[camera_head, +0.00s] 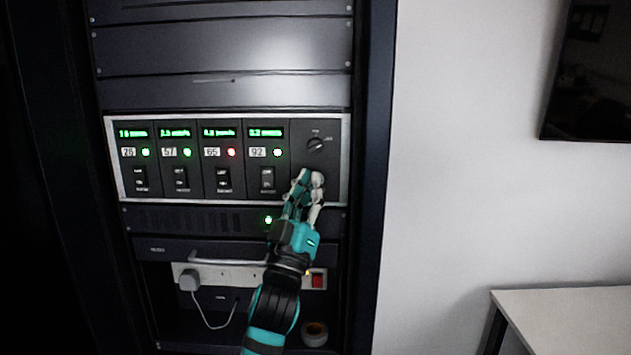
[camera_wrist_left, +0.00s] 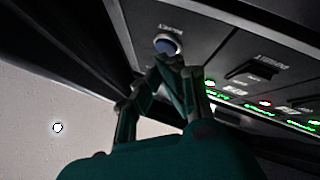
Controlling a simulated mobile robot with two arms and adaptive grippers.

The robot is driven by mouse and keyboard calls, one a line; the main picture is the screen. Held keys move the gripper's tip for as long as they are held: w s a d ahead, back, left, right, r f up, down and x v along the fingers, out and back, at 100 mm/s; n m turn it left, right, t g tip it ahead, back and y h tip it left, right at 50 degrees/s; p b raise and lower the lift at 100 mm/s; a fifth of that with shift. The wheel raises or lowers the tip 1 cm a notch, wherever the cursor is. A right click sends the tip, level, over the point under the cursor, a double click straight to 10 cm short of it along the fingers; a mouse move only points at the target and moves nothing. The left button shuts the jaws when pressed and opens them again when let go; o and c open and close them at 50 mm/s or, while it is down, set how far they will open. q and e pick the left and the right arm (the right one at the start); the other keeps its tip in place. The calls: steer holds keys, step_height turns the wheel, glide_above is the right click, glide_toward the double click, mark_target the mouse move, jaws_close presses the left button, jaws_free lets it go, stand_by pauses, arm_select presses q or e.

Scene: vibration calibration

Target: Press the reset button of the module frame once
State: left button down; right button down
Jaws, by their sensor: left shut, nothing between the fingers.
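The module frame (camera_head: 335,170) is a dark, silver-edged panel in the rack, with several modules and a control section at its right end. A dial knob (camera_head: 316,144) sits high in that section. My left gripper (camera_head: 310,177) is shut and empty, in front of the section's lower part below the knob. In the left wrist view a round blue-grey button (camera_wrist_left: 167,44) with a small label shows just beyond my fingertips (camera_wrist_left: 170,62). I cannot tell whether they touch it. In the head view the gripper hides this button. My right gripper is out of view.
The modules have green displays and number plates; the lamp on module 65 (camera_head: 231,152) is red. Below are a green lamp (camera_head: 268,219), a handle, a power strip (camera_head: 232,274) with a plug and a red switch, and a tape roll (camera_head: 314,333). A white table (camera_head: 570,310) stands right.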

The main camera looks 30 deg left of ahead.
arm_select(q)
steer(key=shift+w+a, duration=0.25)
steer(key=shift+w, duration=0.1)
stand_by(0.4)
steer(key=shift+s+d, duration=0.5)
steer(key=shift+s, duration=0.2)
stand_by(0.3)
steer(key=shift+s+d+p, duration=0.1)
steer(key=shift+s+d, duration=0.35)
steer(key=shift+s, duration=0.25)
steer(key=shift+s+d+p, duration=0.1)
steer(key=shift+s+d, duration=0.3)
steer(key=shift+s, duration=0.3)
steer(key=shift+s+d+p, duration=0.1)
steer(key=shift+s+d, duration=0.35)
steer(key=shift+s, duration=0.25)
